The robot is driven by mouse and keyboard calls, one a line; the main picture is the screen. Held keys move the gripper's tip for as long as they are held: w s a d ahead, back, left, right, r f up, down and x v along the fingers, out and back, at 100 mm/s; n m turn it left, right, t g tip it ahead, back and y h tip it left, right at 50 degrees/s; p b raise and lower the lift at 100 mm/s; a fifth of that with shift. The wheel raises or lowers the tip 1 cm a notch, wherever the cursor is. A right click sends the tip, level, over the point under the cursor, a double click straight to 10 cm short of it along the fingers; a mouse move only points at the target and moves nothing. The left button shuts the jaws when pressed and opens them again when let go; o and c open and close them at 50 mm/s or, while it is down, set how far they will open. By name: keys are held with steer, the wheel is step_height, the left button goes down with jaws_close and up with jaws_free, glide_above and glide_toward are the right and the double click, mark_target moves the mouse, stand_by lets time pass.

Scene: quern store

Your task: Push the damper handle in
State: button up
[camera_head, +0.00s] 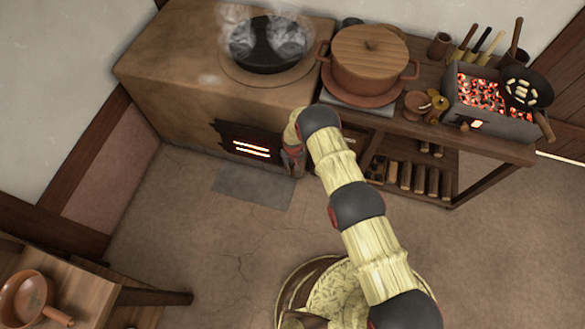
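The brown clay stove (175,105) stands at the back left. Its dark fire door (226,134) has glowing slots in the front face. My gripper (291,160) is at the stove's front, just right of the fire door and near the stove's right corner. It points down toward the floor side, and its fingers are small and dark, so I cannot tell whether they are open or shut. I cannot make out a damper handle on the stove; my gripper and wrist cover that part of the front. Contact with the stove is not clear.
A steaming black pan (266,50) sits on the stove. A lidded pot (368,60) and a brazier of glowing coals (502,118) stand on the wooden bench (497,150) at right. A grey slab (252,188) lies before the stove. A table (95,296) is at lower left. The middle floor is clear.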

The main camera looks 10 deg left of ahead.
steer(key=shift+o, duration=0.8)
step_height(320, 180, up, 12)
stand_by(0.3)
